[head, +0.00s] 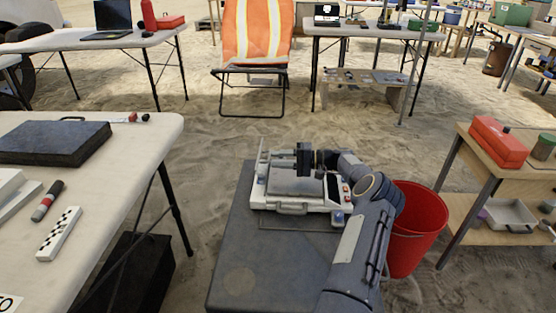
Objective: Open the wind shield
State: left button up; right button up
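A white weighing device with red buttons (346,193) stands on a dark grey case-like surface. A low frame with pale, see-through-looking panels, apparently the wind shield (291,187), sits on top of it. My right arm reaches in from the lower right, and my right gripper (304,160) is at the far upper part of the shield. The gripper and wrist hide part of the device. I cannot tell whether the fingers touch the shield or how far apart they are. My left gripper is not in view.
The dark grey surface (240,275) is clear in front of the device. A red bucket (416,230) stands close to my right arm. A white table (130,160) is at left; a wooden shelf with a red box (497,142) is at right.

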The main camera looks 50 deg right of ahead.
jog(key=p+v, duration=0.1)
jog(key=v, duration=0.6)
jog(key=shift+s, duration=0.15)
